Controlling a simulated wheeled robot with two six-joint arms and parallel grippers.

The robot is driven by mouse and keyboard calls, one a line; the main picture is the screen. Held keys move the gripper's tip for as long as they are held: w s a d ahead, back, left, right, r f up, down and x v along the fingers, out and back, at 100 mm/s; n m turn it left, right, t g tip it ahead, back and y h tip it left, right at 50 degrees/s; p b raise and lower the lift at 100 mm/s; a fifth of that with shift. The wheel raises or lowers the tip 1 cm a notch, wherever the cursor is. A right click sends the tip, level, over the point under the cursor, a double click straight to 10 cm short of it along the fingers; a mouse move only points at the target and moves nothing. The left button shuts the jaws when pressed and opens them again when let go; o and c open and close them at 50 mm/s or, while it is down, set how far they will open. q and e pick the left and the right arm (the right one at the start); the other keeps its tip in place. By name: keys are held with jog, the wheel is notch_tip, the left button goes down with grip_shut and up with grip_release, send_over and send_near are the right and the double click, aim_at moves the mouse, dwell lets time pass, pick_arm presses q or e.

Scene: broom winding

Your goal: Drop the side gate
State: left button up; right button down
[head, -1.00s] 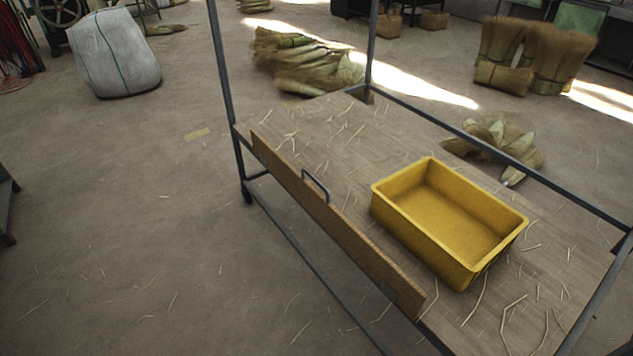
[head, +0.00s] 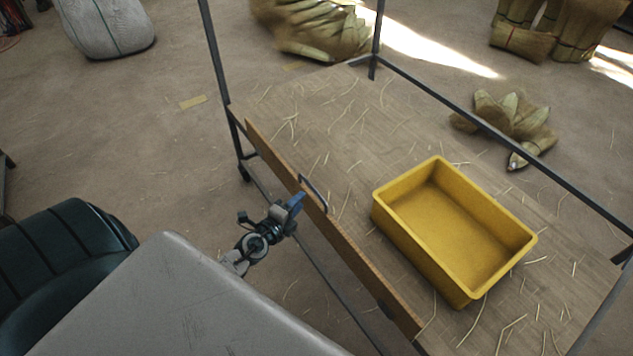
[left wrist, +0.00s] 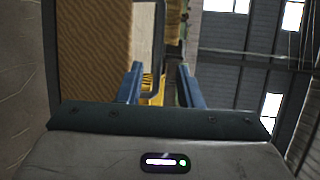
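The side gate (head: 356,253) is a long brown board standing up along the near left edge of the cart's wooden deck. It fills the left of the left wrist view (left wrist: 95,50). A dark U-shaped handle (head: 314,193) sits on the gate's top edge. My left gripper (head: 292,207) is just left of the handle, outside the gate. In the left wrist view its blue fingers (left wrist: 160,88) are apart with a gap between them. My right gripper is not in view.
A yellow bin (head: 455,235), empty, stands on the straw-littered deck (head: 330,110). Thin dark posts (head: 218,70) and a rail (head: 480,125) frame the cart. Broom bundles (head: 515,120) lie on the floor behind. The floor left of the cart is mostly clear.

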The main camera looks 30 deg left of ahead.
pick_arm(q)
jog(key=b, duration=0.1)
send_over(313, 204)
jog(key=w, duration=0.3)
notch_tip(313, 204, down, 2)
jog(key=shift+a, duration=0.45)
grip_shut()
